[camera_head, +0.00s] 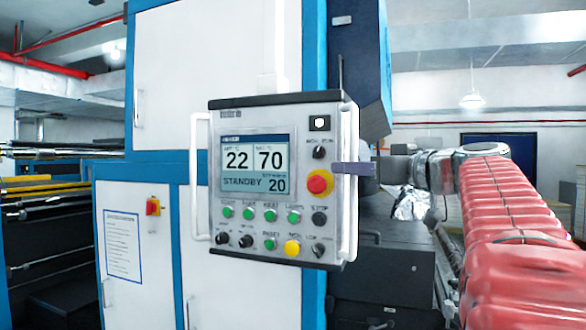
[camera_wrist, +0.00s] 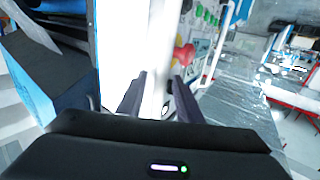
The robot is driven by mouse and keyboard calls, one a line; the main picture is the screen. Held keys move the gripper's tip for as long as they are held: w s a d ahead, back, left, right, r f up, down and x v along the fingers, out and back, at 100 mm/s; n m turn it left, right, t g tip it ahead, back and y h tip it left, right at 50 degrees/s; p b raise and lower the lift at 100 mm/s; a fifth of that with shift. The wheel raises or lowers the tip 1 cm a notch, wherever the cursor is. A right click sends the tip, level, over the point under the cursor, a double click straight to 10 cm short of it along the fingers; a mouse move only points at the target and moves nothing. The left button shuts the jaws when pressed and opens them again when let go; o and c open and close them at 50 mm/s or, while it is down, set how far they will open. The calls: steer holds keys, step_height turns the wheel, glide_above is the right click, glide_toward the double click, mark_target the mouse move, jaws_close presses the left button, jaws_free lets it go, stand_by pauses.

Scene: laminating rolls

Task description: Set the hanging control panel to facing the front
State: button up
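The hanging control panel (camera_head: 285,185) is a white box with a screen, knobs and buttons. It faces my head camera, turned slightly sideways. A white upright handle runs down each side, the left handle (camera_head: 199,180) and the right handle (camera_head: 348,220). My gripper (camera_head: 352,168) reaches in from the right and crosses the right handle. In the wrist view its dark fingers (camera_wrist: 158,88) lie on both sides of the white right handle (camera_wrist: 160,55) and look closed on it. The panel's face with its buttons (camera_wrist: 203,15) shows right of the handle there.
A dark machine part (camera_head: 357,70) stands behind, with a grey block (camera_head: 385,265) below. Rollers (camera_head: 60,152) stand at the left. My red-sleeved arm fills the right side.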

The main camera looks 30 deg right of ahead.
jaws_close()
steer(key=shift+d, duration=0.1)
stand_by(0.5)
